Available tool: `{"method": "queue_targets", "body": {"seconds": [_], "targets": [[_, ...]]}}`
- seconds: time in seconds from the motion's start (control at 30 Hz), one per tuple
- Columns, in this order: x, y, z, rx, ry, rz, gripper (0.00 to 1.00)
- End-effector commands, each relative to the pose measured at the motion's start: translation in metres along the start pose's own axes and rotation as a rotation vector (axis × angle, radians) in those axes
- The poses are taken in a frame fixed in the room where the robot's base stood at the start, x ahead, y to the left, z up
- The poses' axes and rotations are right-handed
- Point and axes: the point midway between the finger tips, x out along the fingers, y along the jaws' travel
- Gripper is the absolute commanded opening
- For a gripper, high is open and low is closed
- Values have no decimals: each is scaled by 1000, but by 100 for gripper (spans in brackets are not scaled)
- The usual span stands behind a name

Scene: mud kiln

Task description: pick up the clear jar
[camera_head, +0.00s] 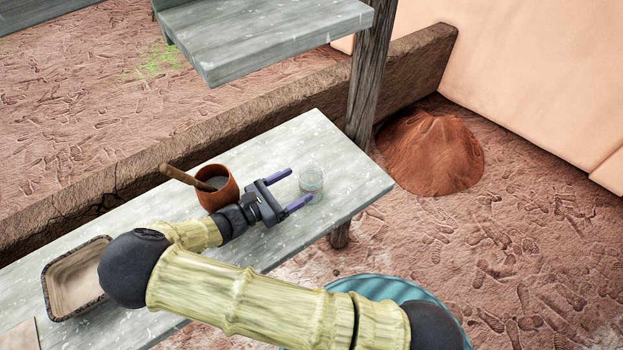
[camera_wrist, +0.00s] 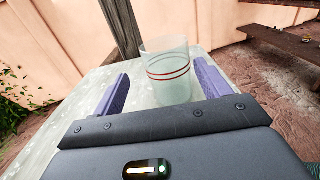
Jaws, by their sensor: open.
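The clear jar (camera_head: 311,180) stands upright on the grey plank table, near its right end. In the wrist view my gripper (camera_wrist: 158,92) has nothing clasped. The right finger looks close to the jar; I cannot tell whether it touches.
An orange-brown pot (camera_head: 218,191) with a wooden handle stands just left of my gripper. A square tray (camera_head: 75,278) lies at the table's left. A wooden post (camera_head: 371,70) and an upper shelf (camera_head: 270,38) rise behind. The table (camera_head: 355,185) is bare right of the jar.

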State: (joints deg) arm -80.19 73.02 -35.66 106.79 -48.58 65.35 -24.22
Motion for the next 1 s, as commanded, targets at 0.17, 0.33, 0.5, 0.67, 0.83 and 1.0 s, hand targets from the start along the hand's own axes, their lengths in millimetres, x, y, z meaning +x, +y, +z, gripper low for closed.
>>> {"method": "queue_targets", "body": {"seconds": [0.17, 0.33, 0.5, 0.67, 0.83, 1.0], "targets": [[-2, 0, 0, 0, 1, 5, 76], [11, -1, 1, -1, -1, 2, 76], [23, -1, 0, 0, 1, 1, 76], [23, -1, 0, 0, 1, -1, 76], [29, -1, 1, -1, 0, -2, 76], [52, -5, 2, -3, -2, -4, 76]]}}
